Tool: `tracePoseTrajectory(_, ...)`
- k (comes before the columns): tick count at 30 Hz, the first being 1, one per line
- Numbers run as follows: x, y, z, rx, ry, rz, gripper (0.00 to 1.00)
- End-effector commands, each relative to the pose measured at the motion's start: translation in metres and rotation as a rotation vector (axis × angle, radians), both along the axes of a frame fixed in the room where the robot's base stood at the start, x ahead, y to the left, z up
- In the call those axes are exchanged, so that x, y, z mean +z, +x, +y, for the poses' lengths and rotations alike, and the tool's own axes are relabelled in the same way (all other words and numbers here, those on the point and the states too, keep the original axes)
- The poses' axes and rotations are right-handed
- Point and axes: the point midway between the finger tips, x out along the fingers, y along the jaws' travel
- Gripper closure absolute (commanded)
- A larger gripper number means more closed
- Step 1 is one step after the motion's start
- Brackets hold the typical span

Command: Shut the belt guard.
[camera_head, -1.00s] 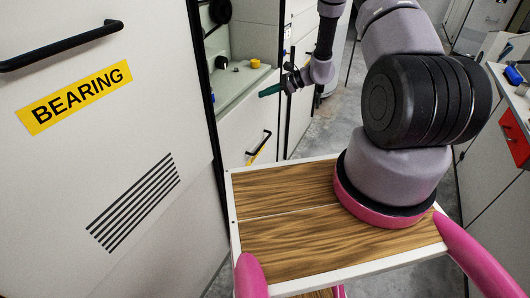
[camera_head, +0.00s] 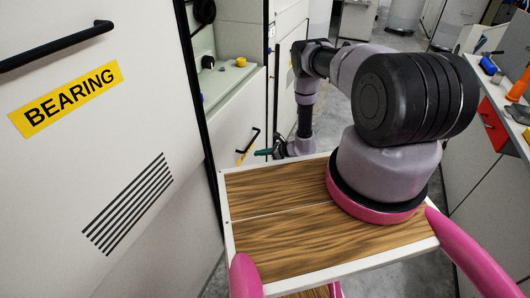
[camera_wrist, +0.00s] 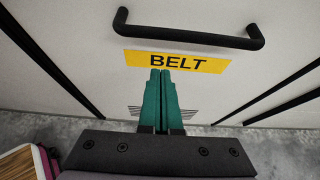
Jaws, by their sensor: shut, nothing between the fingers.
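The belt guard (camera_wrist: 75,55) is a pale panel with a black bar handle (camera_wrist: 188,38) and a yellow BELT label (camera_wrist: 178,62). In the head view the guard (camera_head: 229,128) stands beyond the large BEARING panel, with its handle (camera_head: 254,139) and label edge-on. I cannot tell how far open it is. My gripper (camera_wrist: 162,72) has green fingers, shut together and empty. They point at the guard and overlap the label's lower edge, below the handle; contact cannot be told. In the head view my gripper (camera_head: 262,152) is just below the handle.
The large BEARING panel (camera_head: 155,210) with a black handle fills the left. A ledge with knobs (camera_head: 225,75) lies above the guard. At right a bench (camera_head: 518,120) holds an orange cone and a blue item. Grey floor (camera_head: 325,130) shows between.

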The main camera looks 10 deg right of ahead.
Motion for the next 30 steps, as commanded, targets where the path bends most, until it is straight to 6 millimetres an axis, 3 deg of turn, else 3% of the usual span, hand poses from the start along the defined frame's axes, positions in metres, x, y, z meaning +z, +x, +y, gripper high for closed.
tracePoseTrajectory(9, -0.025, 0.026, 0.038, 0.004, -0.001, -0.001, 1.0)
tracePoseTrajectory(18, 0.011, 0.022, 0.03, 0.002, -0.002, 0.0, 1.0)
tracePoseTrajectory(30, 0.017, 0.021, 0.029, 0.001, 0.0, 0.0, 1.0)
